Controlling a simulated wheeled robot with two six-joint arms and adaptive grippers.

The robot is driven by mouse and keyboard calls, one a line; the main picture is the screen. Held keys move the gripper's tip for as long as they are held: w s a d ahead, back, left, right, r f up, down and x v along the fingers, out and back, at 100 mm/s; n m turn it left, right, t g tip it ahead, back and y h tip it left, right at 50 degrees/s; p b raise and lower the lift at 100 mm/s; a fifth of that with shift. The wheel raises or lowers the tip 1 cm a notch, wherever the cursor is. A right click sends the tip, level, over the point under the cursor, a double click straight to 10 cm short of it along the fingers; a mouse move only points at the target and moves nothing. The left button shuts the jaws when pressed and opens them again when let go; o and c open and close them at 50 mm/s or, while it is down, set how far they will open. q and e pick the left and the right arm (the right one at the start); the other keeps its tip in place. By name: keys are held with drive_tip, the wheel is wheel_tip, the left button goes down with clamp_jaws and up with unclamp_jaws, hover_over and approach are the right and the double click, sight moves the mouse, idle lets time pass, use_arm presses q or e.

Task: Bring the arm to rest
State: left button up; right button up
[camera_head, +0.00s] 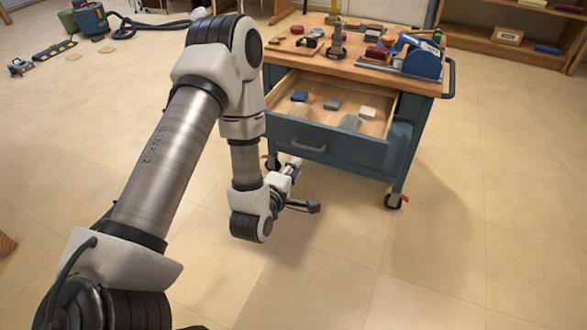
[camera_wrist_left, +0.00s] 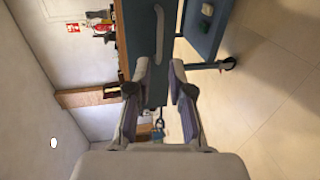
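My left arm (camera_head: 165,165) reaches in from the left in the head view and bends down at its elbow. My left gripper (camera_head: 304,185) is in front of the blue workbench, low and just below its open drawer (camera_head: 330,143). In the left wrist view the two fingers of the left gripper (camera_wrist_left: 158,90) stand apart with nothing between them. The drawer handle (camera_wrist_left: 159,35) shows beyond the fingertips, clear of them. My right gripper is in neither view. No piano keys can be seen.
The workbench top (camera_head: 345,68) carries several tools, including a blue machine (camera_head: 421,60). The drawer holds several small blocks. A wooden shelf (camera_head: 510,55) stands at the back right. A vacuum-like machine (camera_head: 91,20) stands at the back left. The floor at the front right is clear.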

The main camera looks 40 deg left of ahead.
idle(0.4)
use_arm(q)
drive_tip(key=s+d+f+m+g+h, duration=0.2)
drive_tip(key=s+d+f+m+g, duration=0.3)
drive_tip(key=f, duration=0.4)
drive_tip(key=s+d+f+m+g+h, duration=0.1)
drive_tip(key=s+d+f+m+g, duration=0.25)
drive_tip(key=s+f, duration=0.4)
drive_tip(key=s+d+f+m+g, duration=0.1)
drive_tip(key=s+f+m+g, duration=0.15)
drive_tip(key=s+m, duration=0.35)
drive_tip(key=s+d+f+m+g, duration=0.1)
drive_tip(key=s+f+m+g, duration=0.1)
drive_tip(key=s+m+g, duration=0.4)
wheel_tip(320, 180, up, 30)
drive_tip(key=s+t+p, duration=0.1)
drive_tip(key=p, duration=2.9)
drive_tip(key=shift+s+r+t+h+p, duration=0.25)
drive_tip(key=shift+s+t+h+p, duration=0.05)
drive_tip(key=shift+t+p, duration=0.1)
drive_tip(key=shift+s, duration=0.1)
